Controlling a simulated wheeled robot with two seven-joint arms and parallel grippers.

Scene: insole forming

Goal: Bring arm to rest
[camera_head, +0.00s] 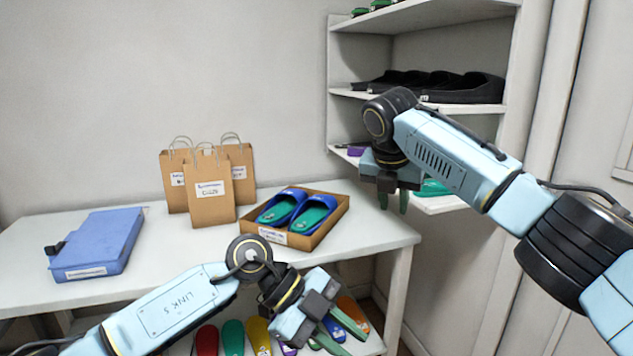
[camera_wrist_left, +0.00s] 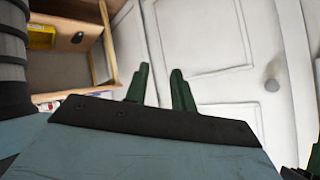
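My right gripper (camera_head: 394,200) hangs fingers-down in front of the corner shelf. Its two green fingers stand apart with nothing between them. My left gripper (camera_head: 341,338) is low in front of the table's front edge, over the row of coloured insoles on the lower level. Its fingers also show in the left wrist view (camera_wrist_left: 158,86), apart and empty, with a white panelled door (camera_wrist_left: 215,50) beyond. A cardboard box (camera_head: 312,235) on the table holds a pair of blue sandals (camera_head: 287,207) with green insoles.
The white table (camera_head: 370,236) also carries several paper bags (camera_head: 208,195) and a blue case (camera_head: 97,245). The corner shelf (camera_head: 472,108) holds black shoe-like items (camera_head: 465,88) and a green item (camera_head: 432,187). Coloured insoles (camera_head: 232,338) lie below the tabletop.

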